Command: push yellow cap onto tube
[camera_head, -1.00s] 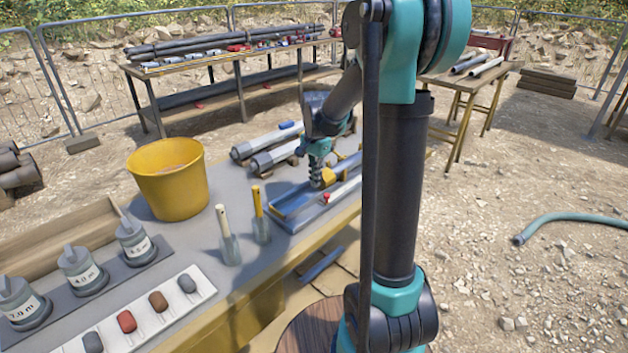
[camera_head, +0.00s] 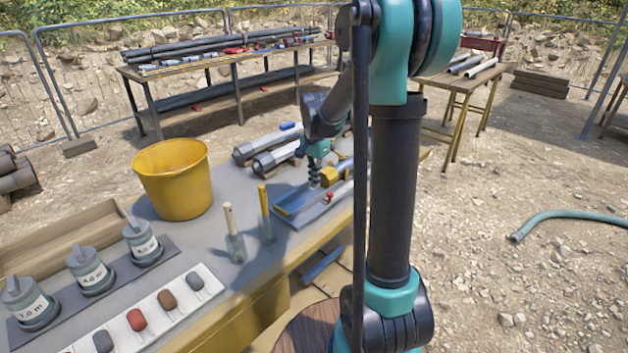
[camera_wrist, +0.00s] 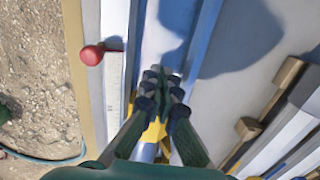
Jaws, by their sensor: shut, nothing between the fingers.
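The yellow cap (camera_head: 329,174) is in the blue-edged tray (camera_head: 293,204), at the near end of the grey tube (camera_head: 346,165). How far it sits on the tube cannot be told. My gripper (camera_head: 315,183) is shut and empty, pointing down just left of the cap. In the wrist view the fingertips (camera_wrist: 165,76) are together over the tray's bare channel. The yellow cap (camera_wrist: 155,132) shows partly between the fingers, with the pale tube (camera_wrist: 146,153) below it. The fingers hide part of the cap, and contact cannot be told.
A white scale strip with a red knob (camera_wrist: 92,54) runs along the tray's side. Two grey tubes with metal ends (camera_head: 270,160) lie behind the tray.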

